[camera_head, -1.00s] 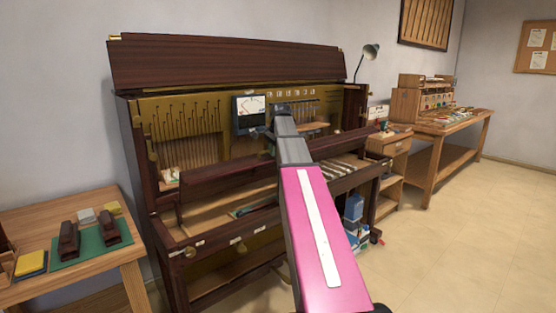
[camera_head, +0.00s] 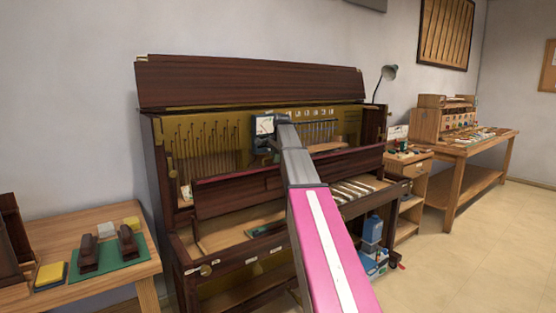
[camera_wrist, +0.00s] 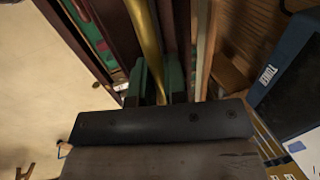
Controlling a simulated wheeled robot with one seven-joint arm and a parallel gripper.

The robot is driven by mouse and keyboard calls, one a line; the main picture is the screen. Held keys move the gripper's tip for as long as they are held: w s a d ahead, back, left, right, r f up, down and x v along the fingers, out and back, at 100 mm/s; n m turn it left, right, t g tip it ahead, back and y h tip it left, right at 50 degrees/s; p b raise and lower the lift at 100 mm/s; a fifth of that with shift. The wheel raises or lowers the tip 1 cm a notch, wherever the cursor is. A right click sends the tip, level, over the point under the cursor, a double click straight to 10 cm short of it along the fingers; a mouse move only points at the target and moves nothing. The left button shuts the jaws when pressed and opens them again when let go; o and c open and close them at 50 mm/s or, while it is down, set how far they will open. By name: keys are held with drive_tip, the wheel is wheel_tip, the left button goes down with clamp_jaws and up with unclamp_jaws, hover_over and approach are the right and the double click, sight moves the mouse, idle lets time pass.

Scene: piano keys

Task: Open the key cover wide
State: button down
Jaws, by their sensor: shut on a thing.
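The key cover (camera_head: 238,196) is the long dark wood board across the middle of the piano (camera_head: 160,200) in the head view. Its broad face shows and it stands steeply tilted, with the key bed below and in front of it uncovered. My arm crosses in front of its right part. My gripper (camera_wrist: 157,88) shows in the wrist view with its green-padded fingers shut on a brass bar (camera_wrist: 147,40), next to dark red wood. I cannot tell how the bar joins the cover. In the head view the fingers are hidden behind my arm.
The raised top lid (camera_head: 250,84) stands above the open piano. Side tables stand left (camera_head: 75,240) and right (camera_head: 480,152). The floor at right is clear.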

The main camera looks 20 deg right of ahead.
idle(0.4)
drive_tip(key=c, duration=1.2)
unclamp_jaws()
drive_tip(key=a+v, duration=0.1)
drive_tip(key=v, duration=0.9)
drive_tip(key=shift+d+r, duration=0.4)
drive_tip(key=shift+d, duration=0.05)
